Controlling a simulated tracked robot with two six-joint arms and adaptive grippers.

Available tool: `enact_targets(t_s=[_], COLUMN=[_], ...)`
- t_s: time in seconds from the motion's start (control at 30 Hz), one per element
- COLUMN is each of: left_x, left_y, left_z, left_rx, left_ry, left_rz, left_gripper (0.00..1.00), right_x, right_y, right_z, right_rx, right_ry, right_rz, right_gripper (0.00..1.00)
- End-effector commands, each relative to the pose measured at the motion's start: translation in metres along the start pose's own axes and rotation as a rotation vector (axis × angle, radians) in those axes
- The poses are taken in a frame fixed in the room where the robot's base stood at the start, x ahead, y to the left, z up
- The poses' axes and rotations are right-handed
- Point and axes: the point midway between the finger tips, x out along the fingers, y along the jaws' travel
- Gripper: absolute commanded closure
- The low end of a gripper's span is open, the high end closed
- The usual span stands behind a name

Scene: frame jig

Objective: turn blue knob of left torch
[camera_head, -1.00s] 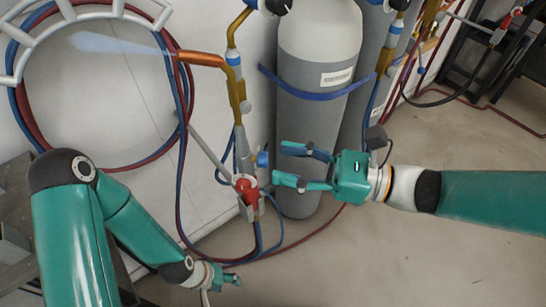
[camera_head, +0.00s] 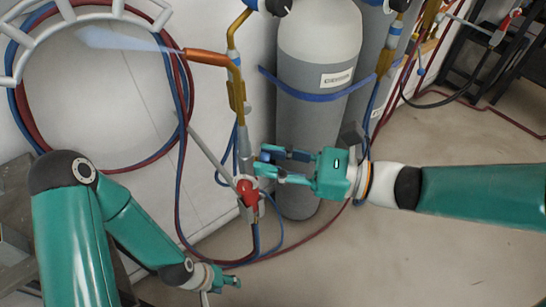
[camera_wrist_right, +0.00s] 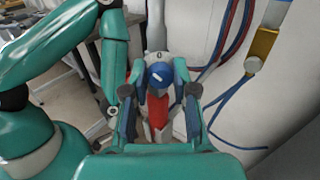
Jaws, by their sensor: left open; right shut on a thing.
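The left torch (camera_head: 236,95) stands upright beside the wall, with a copper nozzle (camera_head: 206,57) and a pale blue flame pointing left. Its red knob (camera_head: 248,190) sits low on the torch, below my right fingertips. The blue knob (camera_wrist_right: 159,75), with a white mark, lies between the two fingers of my right gripper (camera_head: 264,165) in the right wrist view. That gripper comes in from the right and is shut on the knob; its fingers partly hide the knob in the head view. My left gripper (camera_head: 228,281) is open and empty, low in the head view.
A grey gas cylinder (camera_head: 312,120) with a blue strap stands right behind my right gripper, with a second cylinder beside it. Coiled red and blue hoses (camera_head: 180,110) hang on the wall at left. Open floor (camera_head: 460,230) lies at right.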

Motion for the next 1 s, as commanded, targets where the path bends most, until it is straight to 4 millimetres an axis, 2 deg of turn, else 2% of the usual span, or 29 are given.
enact_targets(t_s=[0.37, 1.0], left_x=[-0.014, -0.092], left_y=[0.005, 0.033], left_z=[0.000, 0.000], left_rx=[-0.001, -0.001], left_ry=[0.000, 0.000], left_rz=[0.000, 0.000], left_gripper=[0.49, 0.49], right_x=[0.004, 0.004], right_y=[0.000, -0.002], right_z=[0.004, 0.007], right_rx=[0.072, 0.553], right_ry=[0.008, 0.063], right_rz=[-0.006, -0.022], right_gripper=[1.00, 1.00])
